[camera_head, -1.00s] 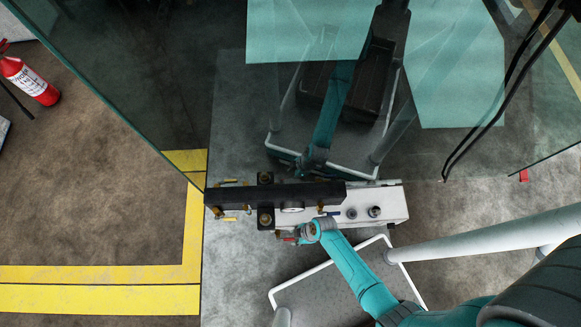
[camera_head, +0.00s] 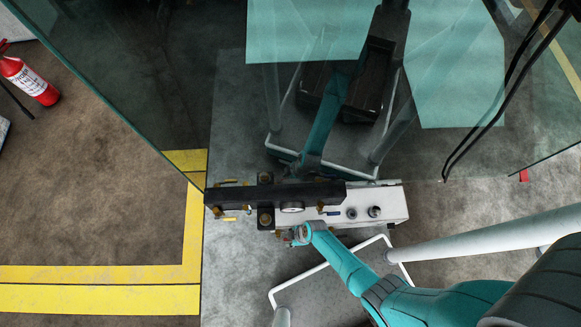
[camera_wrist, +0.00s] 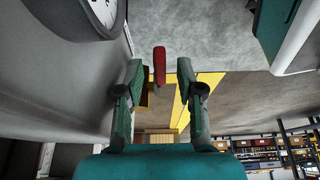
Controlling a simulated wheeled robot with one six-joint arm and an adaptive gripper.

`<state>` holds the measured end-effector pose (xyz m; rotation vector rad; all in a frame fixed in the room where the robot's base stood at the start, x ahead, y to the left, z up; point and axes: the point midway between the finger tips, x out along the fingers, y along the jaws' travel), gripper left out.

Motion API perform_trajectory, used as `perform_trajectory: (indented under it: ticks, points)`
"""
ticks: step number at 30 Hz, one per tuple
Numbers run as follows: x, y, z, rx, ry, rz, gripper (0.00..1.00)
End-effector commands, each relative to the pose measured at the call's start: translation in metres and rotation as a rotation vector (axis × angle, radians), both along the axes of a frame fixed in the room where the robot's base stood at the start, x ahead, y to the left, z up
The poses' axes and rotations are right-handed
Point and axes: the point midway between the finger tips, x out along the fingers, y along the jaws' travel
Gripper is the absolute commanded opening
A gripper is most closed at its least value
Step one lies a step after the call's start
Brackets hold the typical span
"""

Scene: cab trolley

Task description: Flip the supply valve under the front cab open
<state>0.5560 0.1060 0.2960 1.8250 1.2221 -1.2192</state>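A red valve lever (camera_wrist: 159,66) shows in the wrist view, between the two fingertips or just beyond them; I cannot tell the depth. A gap shows on both sides of it. My gripper (camera_wrist: 160,72) is open, one finger on each side. A white-faced gauge (camera_wrist: 103,12) is at the upper left of the wrist view. In the head view my gripper (camera_head: 288,237) is low beside the front of the valve panel (camera_head: 385,205), below the gauge (camera_head: 292,207). The red lever is mostly hidden there by my wrist.
A black bar (camera_head: 235,195) with brass fittings runs along the panel's left part. A blue lever (camera_head: 328,211) and two round knobs (camera_head: 374,211) sit to its right. Glass stands behind. A white-railed step (camera_head: 335,290) and a grey post (camera_head: 490,232) are near my arm.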

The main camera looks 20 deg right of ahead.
Motion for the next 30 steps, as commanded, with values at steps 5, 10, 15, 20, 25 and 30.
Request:
perform_trajectory:
  ticks: [5, 10, 15, 20, 25, 30]
  points:
    - [0.0, 0.0, 0.0, 0.0, 0.0, 0.0, 0.0]
    - [0.0, 0.0, 0.0, 0.0, 0.0, 0.0, 0.0]
    - [-0.001, 0.0, 0.001, -0.011, 0.007, 0.005, 0.0]
    - [-0.002, 0.001, 0.003, -0.061, 0.031, 0.012, 0.0]
    - [-0.002, 0.001, 0.007, -0.135, 0.063, 0.012, 0.0]
    - [-0.001, 0.004, 0.011, -0.219, 0.096, 0.013, 0.0]
